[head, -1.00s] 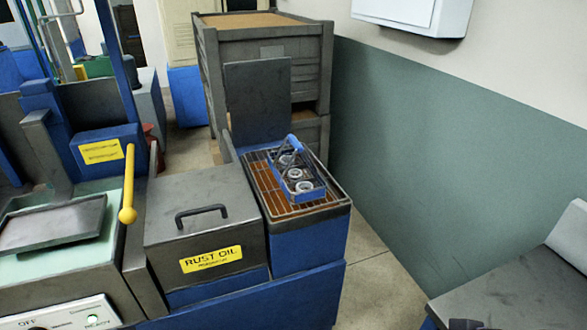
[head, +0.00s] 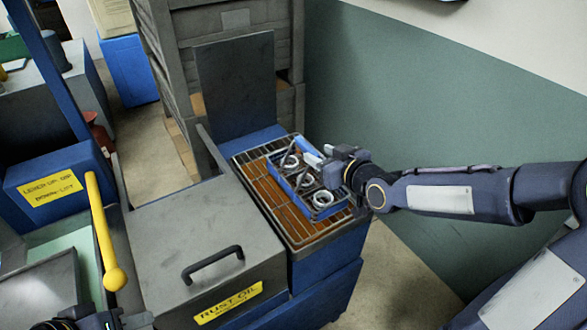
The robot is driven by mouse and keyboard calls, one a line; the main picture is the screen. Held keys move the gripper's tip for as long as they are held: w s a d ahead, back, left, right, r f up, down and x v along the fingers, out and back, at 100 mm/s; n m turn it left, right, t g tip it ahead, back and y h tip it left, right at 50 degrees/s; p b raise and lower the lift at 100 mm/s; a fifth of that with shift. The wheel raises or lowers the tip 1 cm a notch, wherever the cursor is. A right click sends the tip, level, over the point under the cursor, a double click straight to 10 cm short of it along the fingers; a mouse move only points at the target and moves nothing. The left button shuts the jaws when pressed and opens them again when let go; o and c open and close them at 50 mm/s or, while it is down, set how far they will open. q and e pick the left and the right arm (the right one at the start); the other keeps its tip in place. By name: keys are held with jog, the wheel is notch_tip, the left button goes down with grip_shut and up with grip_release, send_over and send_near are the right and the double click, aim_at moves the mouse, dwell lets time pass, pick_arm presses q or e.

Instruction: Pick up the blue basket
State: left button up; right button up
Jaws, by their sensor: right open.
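The blue basket (head: 331,211) rests on the wire rack (head: 262,190) of the blue tank in the head view. It holds several metal rings. My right gripper (head: 314,160) reaches in from the right above the basket. Its jaws are open, with the fingertips over the basket's far part. The gripper hides part of the basket and its handle, and I cannot tell whether it touches the handle. My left gripper (head: 95,321) shows only partly at the bottom left edge, away from the basket. Its jaws are not clear.
A grey rust oil box (head: 190,245) with a black handle stands left of the rack. A yellow lever (head: 103,230) rises farther left. A grey upright panel (head: 235,90) and stacked grey crates stand behind the rack. A green wall is to the right.

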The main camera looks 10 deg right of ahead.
aim_at(311, 149)
jog(key=x, duration=0.7)
jog(key=shift+p, duration=0.4)
jog(key=shift+s, duration=0.1)
jog(key=shift+f, duration=0.1)
grip_shut()
